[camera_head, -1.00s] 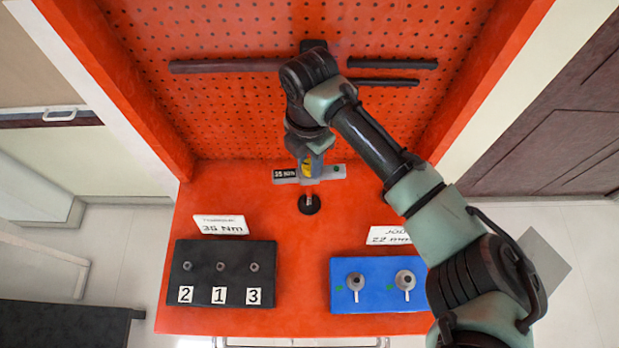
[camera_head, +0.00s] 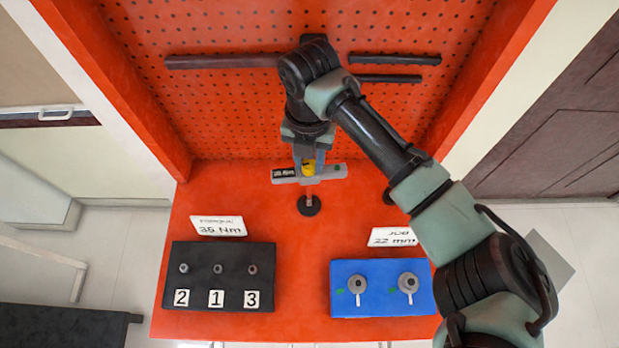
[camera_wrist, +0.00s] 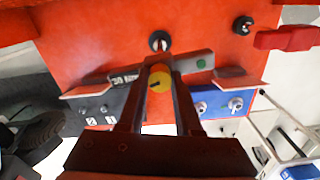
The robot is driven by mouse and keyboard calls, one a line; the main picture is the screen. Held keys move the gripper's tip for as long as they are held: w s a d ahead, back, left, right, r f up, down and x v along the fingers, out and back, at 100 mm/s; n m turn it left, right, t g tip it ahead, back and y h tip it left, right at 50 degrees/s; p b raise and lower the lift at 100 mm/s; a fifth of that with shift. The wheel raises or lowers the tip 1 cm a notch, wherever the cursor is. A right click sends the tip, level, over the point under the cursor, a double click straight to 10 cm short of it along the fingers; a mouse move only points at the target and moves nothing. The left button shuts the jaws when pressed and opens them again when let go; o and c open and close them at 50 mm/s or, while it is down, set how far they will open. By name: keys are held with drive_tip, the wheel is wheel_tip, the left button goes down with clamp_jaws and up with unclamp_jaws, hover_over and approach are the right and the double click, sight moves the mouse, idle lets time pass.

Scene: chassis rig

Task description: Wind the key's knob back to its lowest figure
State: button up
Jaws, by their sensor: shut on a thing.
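The key is a grey bar (camera_head: 332,172) with a dark figure window (camera_head: 285,174) at its left end and a green dot at its right. It stands over a round black base (camera_head: 309,206) on the orange bench. In the wrist view, the window (camera_wrist: 124,78) seems to read 30, but it is blurred; the head view is too small to read. The yellow knob (camera_head: 308,169) sits on the key and also shows in the wrist view (camera_wrist: 160,82). My gripper (camera_head: 309,161) is shut on the knob from above, a finger on each side.
A black block (camera_head: 220,290) with sockets marked 2, 1 and 3 stands front left, by a 35 Nm card (camera_head: 218,226). A blue block (camera_head: 383,304) with two fittings stands front right, by a 22 mm card (camera_head: 393,237). The pegboard (camera_head: 230,110) is close behind.

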drive_tip(key=shift+n, duration=0.8)
drive_tip(key=o, duration=0.8)
drive_tip(key=shift+o, duration=0.2)
